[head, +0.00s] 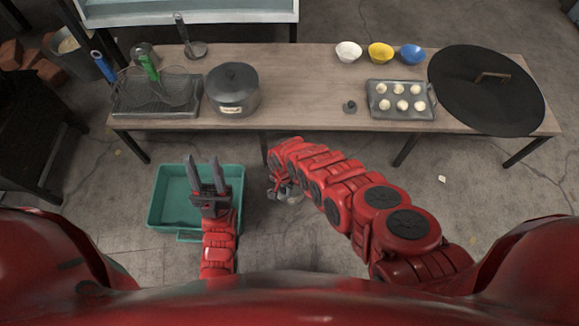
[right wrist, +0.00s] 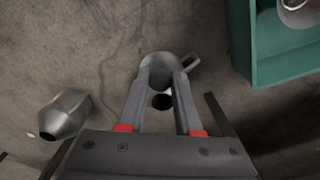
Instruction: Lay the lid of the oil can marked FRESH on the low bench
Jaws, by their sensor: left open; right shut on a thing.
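My right gripper (right wrist: 164,86) is shut on a small dark round thing (right wrist: 161,101), which looks like a lid; its identity is uncertain. A grey metal can (right wrist: 158,62) with a side handle is just beyond the fingertips; whether they touch is unclear. Another metal can (right wrist: 65,114) lies tilted on the floor to the left. No FRESH mark is legible on either. In the head view, grey metal (head: 289,193) shows below my right arm, which hides the fingers. My left gripper (head: 204,164) is open and empty above the teal crate (head: 160,203).
The long wooden bench (head: 300,85) holds a lidded pot (head: 232,88), a rack (head: 155,95), bowls (head: 380,53), a bun tray (head: 400,113), a large dark lid (head: 487,90) and a small dark piece (head: 349,107). Its middle is mostly clear.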

